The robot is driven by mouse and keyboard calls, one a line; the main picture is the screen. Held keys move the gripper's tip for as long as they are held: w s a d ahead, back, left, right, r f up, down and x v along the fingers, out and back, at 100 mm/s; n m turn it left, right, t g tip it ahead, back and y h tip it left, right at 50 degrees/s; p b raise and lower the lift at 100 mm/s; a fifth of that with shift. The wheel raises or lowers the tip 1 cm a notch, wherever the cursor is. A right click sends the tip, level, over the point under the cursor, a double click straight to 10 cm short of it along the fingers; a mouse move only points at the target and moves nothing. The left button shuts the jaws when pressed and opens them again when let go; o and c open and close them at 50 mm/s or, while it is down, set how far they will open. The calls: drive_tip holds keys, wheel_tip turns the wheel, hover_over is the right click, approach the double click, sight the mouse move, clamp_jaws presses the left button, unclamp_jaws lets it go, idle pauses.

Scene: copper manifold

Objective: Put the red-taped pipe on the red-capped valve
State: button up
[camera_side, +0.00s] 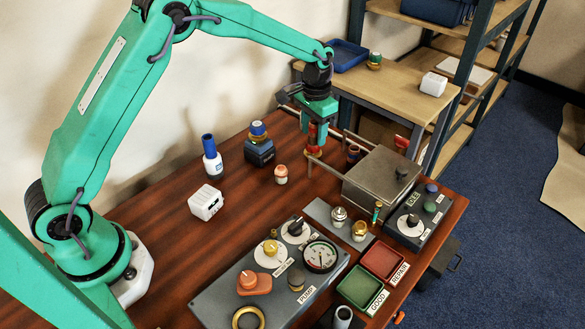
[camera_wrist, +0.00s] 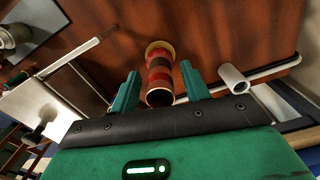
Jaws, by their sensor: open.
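A red-banded copper pipe (camera_wrist: 159,76) stands between my gripper's fingers in the wrist view. Its open end faces the camera and a brass-coloured ring shows around its far end; I cannot tell whether that ring is part of a valve. In the side view the red-taped pipe (camera_side: 313,138) shows directly under my wrist, near the back of the table. My gripper (camera_wrist: 160,88) is open, one green finger on each side of the pipe; a gap shows at the right finger. My gripper (camera_side: 314,132) partly hides the pipe in the side view. I cannot clearly identify a red cap.
A metal box (camera_side: 383,180) stands to the right, with a small dark-red fitting (camera_side: 353,154) behind it. The pump panel (camera_side: 270,280) fills the front. A pale tube (camera_wrist: 234,78) lies right of the fingers.

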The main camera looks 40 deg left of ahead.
sight(312, 123)
wheel_tip(312, 123, up, 12)
drive_tip(key=shift+f, duration=0.1)
idle(0.5)
drive_tip(key=shift+r, duration=0.2)
idle(0.3)
drive_tip(key=s+a+r+n+t, duration=0.1)
drive_tip(key=s+a+r, duration=0.1)
drive_tip(key=s+r, duration=0.45)
drive_tip(key=s+a+r+t, duration=0.2)
drive_tip(key=s+r, duration=0.2)
drive_tip(key=s, duration=0.5)
drive_tip(key=s+a+f+t, duration=0.1)
drive_tip(key=s+f, duration=0.1)
drive_tip(key=s, duration=0.6)
drive_tip(key=s+a+f+n+t, duration=0.1)
drive_tip(key=s+f, duration=0.1)
drive_tip(key=s, duration=0.7)
drive_tip(key=shift+t, duration=0.3)
